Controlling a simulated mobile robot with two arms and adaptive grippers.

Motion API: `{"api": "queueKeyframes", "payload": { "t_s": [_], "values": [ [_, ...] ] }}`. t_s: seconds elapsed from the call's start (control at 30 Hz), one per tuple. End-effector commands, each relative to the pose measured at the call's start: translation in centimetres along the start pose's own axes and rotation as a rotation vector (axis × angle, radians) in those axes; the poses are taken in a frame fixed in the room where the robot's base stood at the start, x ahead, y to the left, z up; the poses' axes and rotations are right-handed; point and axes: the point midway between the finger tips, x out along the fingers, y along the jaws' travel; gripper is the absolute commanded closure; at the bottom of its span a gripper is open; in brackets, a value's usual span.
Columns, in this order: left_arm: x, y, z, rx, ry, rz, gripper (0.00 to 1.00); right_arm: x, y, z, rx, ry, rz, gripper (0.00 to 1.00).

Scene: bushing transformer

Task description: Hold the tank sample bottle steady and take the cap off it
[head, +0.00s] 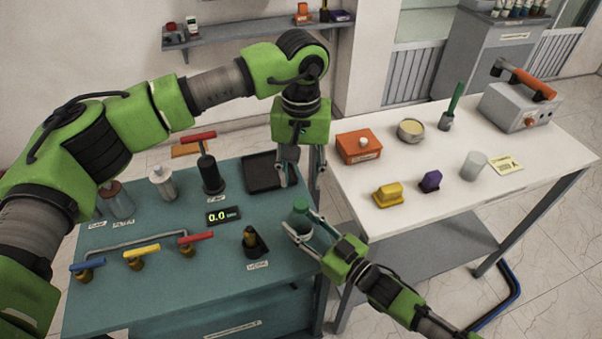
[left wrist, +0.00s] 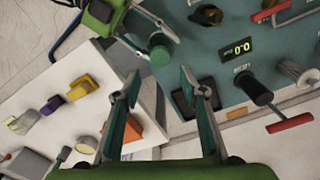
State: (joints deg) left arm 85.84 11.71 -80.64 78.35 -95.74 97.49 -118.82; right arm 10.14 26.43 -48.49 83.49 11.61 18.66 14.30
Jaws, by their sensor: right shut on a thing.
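The tank sample bottle (head: 299,224) is upright at the right edge of the teal bench, with a green cap (head: 300,204) on top. My right gripper (head: 302,226) is shut around the bottle's body, below the cap. The fingers hide part of the body, and I cannot tell whether its base touches the bench. My left gripper (head: 301,190) points down above the cap, fingers apart, with nothing between them. In the left wrist view its open fingers (left wrist: 158,78) frame bare space, and the cap (left wrist: 159,53) shows beyond the fingertips.
A black tray (head: 267,186) lies just left of my left gripper. A black-handled holder (head: 254,242) stands left of the bottle, behind a label. Valves with coloured handles (head: 141,252) are further left. The white table (head: 440,165) on the right holds several items; a gap separates it from the bench.

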Motion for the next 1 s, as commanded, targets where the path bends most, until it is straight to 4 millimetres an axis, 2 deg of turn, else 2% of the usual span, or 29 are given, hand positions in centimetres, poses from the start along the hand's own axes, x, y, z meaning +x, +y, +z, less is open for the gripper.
{"api": "queueKeyframes", "payload": {
  "t_s": [0.2,0.47,0.8,1.0],
  "values": [
    [0.0,0.0,0.0,0.276,0.001,0.0,0.61,0.0,0.0,0.1,0.0,-0.001,0.0,1.0],
    [0.6,-0.1,0.0,0.389,-0.002,-0.001,0.61,0.0,0.0,0.1,0.0,-0.001,0.0,1.0],
    [5.6,-0.1,0.1,0.389,-0.003,-0.001,0.61,0.0,0.0,0.1,0.0,-0.001,0.0,1.0],
    [7.6,0.0,0.0,0.389,-0.001,0.0,0.61,0.0,0.0,0.1,0.0,-0.001,0.0,1.0]
  ]
}}
